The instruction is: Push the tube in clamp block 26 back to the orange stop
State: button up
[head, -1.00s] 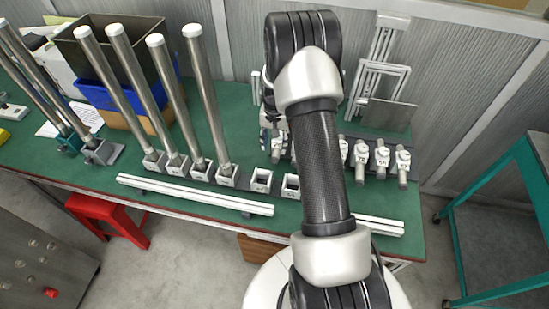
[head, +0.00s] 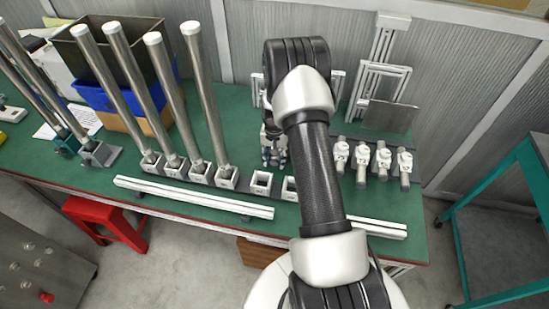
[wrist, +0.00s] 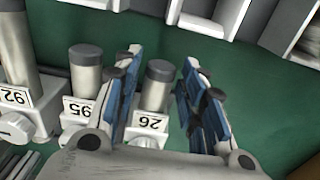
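In the wrist view a short metal tube with a dark end (wrist: 157,82) stands in the clamp block labelled 26 (wrist: 148,122). My gripper (wrist: 172,72) is open, with its blue-padded fingers on either side of this tube. I see no clear contact; green bench shows beside the right finger. The lettering's orientation is hard to judge, so 26 and 92 could be confused. In the head view my gripper (head: 273,155) is low over the bench, left of several clamp blocks (head: 382,157). No orange stop is visible.
Similar capped tubes stand to the left in the wrist view, in blocks reading 95 (wrist: 82,108) and 92 (wrist: 15,97). In the head view tall tubes (head: 203,90) stand at left and a metal frame (head: 380,80) stands behind.

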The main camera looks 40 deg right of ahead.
grip_shut()
dwell(0.5)
